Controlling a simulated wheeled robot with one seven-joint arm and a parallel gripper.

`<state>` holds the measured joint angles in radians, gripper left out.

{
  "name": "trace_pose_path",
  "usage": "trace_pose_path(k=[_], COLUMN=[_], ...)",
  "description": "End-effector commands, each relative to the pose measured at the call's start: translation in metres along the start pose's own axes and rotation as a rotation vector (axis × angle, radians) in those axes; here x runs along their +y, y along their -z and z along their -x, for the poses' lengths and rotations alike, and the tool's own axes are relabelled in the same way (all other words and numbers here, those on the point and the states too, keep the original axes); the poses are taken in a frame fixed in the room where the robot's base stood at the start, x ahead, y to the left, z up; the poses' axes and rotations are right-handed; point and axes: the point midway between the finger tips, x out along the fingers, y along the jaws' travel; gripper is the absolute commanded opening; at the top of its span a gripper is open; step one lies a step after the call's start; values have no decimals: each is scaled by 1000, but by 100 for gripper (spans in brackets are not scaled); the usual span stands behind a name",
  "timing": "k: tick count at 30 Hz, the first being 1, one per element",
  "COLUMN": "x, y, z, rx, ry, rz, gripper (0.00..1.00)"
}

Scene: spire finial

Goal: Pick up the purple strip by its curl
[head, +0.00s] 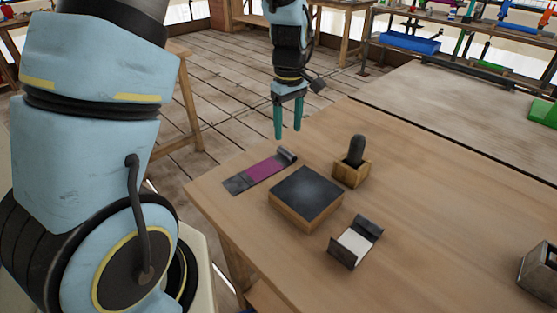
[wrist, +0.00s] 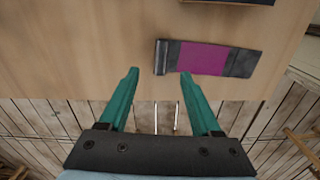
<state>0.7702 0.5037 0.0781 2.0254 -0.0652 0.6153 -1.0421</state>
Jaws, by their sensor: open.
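The purple strip (head: 264,171) lies on the wooden table near its left edge, with dark grey ends. Its raised curl (head: 287,155) is at the far right end in the head view. In the wrist view the strip (wrist: 203,58) lies ahead and to the right, with the curl (wrist: 160,57) at its left end. My gripper (head: 287,136) is open and empty, above the table's far left edge near the curl. In the wrist view my gripper (wrist: 158,72) has its right fingertip just below the strip and its left fingertip left of the curl.
A dark-topped wooden block (head: 306,197) stands beside the strip. A wooden holder (head: 351,173) with a dark rounded piece (head: 357,149) stands behind it. The table's right part (head: 450,210) is mostly clear.

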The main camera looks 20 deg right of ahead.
Motion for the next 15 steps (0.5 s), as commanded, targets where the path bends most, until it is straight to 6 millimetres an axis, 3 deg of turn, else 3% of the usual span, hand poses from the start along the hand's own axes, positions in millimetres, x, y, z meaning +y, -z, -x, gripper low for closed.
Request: trace_pose_path(k=[8,15], x=[-1,-2], y=[0,0], z=[-20,-52], rx=[-1,-1], ry=[2,3], rz=[-1,-1], gripper=[65,65])
